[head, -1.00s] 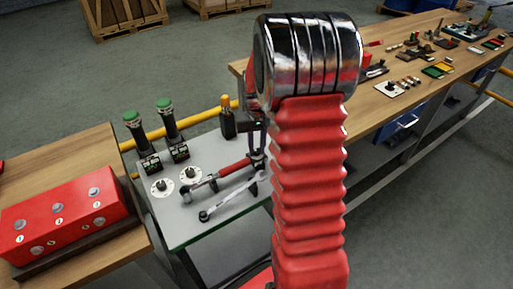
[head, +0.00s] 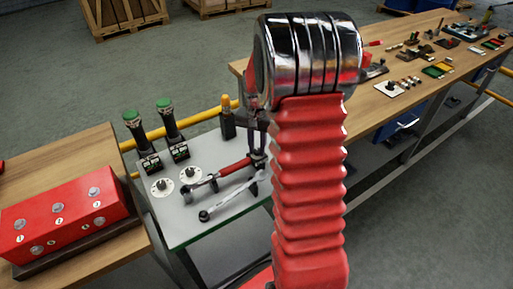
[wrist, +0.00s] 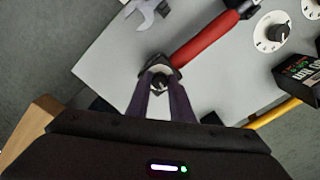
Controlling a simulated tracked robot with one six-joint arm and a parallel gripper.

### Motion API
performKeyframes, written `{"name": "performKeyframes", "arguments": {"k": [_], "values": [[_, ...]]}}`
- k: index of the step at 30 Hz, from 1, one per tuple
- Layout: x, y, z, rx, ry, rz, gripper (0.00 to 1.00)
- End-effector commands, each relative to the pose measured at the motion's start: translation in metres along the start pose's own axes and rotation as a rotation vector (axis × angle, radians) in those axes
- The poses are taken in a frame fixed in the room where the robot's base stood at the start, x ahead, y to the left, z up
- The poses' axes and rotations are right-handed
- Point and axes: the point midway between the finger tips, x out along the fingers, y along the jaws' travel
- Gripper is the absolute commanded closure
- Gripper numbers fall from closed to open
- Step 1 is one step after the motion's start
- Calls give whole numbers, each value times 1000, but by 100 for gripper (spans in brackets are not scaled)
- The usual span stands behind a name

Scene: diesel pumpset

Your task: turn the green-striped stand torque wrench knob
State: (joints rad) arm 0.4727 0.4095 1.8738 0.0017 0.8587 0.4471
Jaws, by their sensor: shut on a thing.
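The torque wrench (head: 236,168), with a red handle, lies on the grey top of the green-edged stand (head: 178,231). In the wrist view its red handle (wrist: 205,40) runs up to the right from a dark end holding a small knob (wrist: 159,82). My gripper (wrist: 160,76) is shut on this knob, one finger on each side. The fingers partly cover the knob, so any mark on it is hidden. In the head view my gripper (head: 258,152) is at the wrench's right end, partly behind my red arm.
A silver spanner (head: 232,197) lies in front of the wrench. Two white dials (head: 189,175) and two green-topped handles (head: 168,128) are on the left of the stand. A yellow-capped bottle-like item (head: 227,120) stands behind. A red box (head: 65,220) is on the left bench.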

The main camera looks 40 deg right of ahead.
Motion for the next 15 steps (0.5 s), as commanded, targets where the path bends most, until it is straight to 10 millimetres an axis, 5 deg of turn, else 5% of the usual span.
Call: {"name": "performKeyframes", "arguments": {"k": [15], "values": [[0, 0, 0, 97, 1, -1, 100]]}}
